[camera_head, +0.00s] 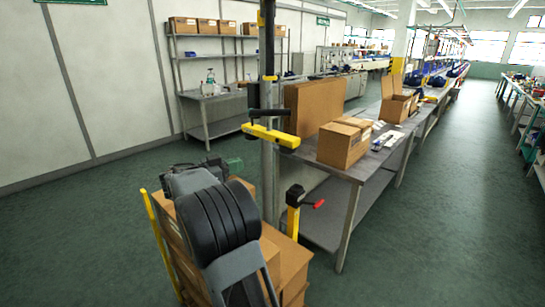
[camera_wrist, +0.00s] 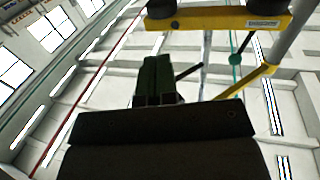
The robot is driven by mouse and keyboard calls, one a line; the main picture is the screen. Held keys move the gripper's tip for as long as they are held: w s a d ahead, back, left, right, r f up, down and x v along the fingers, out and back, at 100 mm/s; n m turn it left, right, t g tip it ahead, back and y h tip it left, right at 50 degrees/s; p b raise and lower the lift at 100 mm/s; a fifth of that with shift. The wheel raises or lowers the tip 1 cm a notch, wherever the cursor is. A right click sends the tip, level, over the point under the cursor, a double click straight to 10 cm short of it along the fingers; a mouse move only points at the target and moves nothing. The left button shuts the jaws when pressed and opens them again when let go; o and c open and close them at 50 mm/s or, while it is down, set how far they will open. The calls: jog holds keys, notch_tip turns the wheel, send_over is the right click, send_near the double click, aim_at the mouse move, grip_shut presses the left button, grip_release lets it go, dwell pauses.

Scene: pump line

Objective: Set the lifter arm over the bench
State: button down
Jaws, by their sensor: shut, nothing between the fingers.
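The lifter arm (camera_head: 270,136) is a yellow bar with black parts on a tall grey post (camera_head: 268,185). Its right end shows at the near left end of the bench (camera_head: 345,175); I cannot tell how far it reaches over the top. In the wrist view, looking up, the yellow bar (camera_wrist: 220,18) crosses the top. My gripper (camera_head: 235,164), with green fingers, is left of the post and below the bar, apparently clear of it. In the wrist view its fingers (camera_wrist: 158,78) are shut and empty.
Cartons (camera_head: 343,145) and a large brown panel stand on the bench. A yellow part with a red handle (camera_head: 318,203) is low beside the post. Stacked boxes (camera_head: 285,265) stand below my arm. A shelf bench (camera_head: 215,115) is behind; floor at left is free.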

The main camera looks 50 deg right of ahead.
jog(key=p+x, duration=0.3)
jog(key=x, duration=1.1)
jog(key=shift+p, duration=0.4)
